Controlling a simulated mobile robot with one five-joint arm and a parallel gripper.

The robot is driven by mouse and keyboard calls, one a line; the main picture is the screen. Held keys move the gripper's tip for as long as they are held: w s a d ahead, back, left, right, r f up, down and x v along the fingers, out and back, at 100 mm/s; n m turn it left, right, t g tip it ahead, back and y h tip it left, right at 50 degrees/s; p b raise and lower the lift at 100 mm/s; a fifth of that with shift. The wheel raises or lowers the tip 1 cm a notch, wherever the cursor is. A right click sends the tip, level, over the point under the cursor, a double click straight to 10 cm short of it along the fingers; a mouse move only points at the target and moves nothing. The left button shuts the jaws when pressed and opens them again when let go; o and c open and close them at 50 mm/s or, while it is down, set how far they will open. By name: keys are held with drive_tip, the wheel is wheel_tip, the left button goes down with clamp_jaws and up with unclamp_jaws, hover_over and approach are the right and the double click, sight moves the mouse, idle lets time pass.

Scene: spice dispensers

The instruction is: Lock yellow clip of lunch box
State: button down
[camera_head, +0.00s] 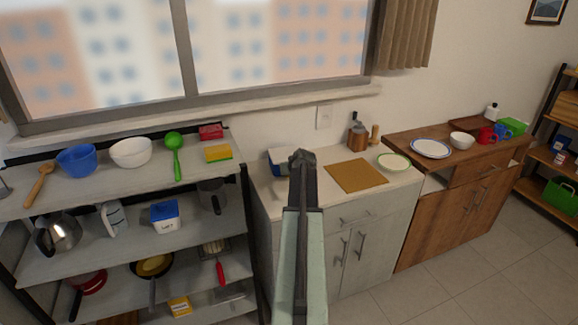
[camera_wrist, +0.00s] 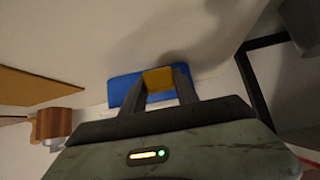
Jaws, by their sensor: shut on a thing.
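The lunch box (camera_head: 278,157) is blue and white and sits on the pale counter beside the shelf, partly hidden by my arm in the head view. In the wrist view its blue lid (camera_wrist: 121,88) shows around and behind the fingers. The yellow clip (camera_wrist: 158,80) is between the two fingertips of my gripper (camera_wrist: 160,76), which is shut on it. In the head view my gripper (camera_head: 302,158) is at the lunch box's right side, and the clip is hidden there. The clip's exact angle against the box is hard to tell.
A cutting board (camera_head: 356,176) lies right of my gripper, with a plate (camera_head: 393,161) beyond it. The shelf (camera_head: 105,186) on the left holds bowls and utensils. A wooden cabinet (camera_head: 440,222) stands at right.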

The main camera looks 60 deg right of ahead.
drive_tip(key=g+y+p, duration=0.1)
drive_tip(key=p, duration=0.1)
drive_tip(key=w+d+r+g+y+p, duration=0.1)
drive_tip(key=p, duration=0.1)
drive_tip(key=r+g+y+p, duration=0.1)
drive_tip(key=p, duration=0.1)
drive_tip(key=shift+w+d, duration=0.2)
drive_tip(key=shift+d, duration=0.05)
drive_tip(key=g+y+p, duration=0.1)
drive_tip(key=g, duration=0.1)
drive_tip(key=shift+w+d+g+y+p, duration=0.3)
drive_tip(key=shift+w+y+p, duration=0.05)
drive_tip(key=shift+y, duration=0.05)
drive_tip(key=shift+w+g+y, duration=0.15)
drive_tip(key=shift+g+y, duration=0.25)
drive_tip(key=c, duration=0.9)
unclamp_jaws()
drive_tip(key=shift+r, duration=0.1)
wheel_tip(320, 180, up, 8)
drive_tip(key=p, duration=0.8)
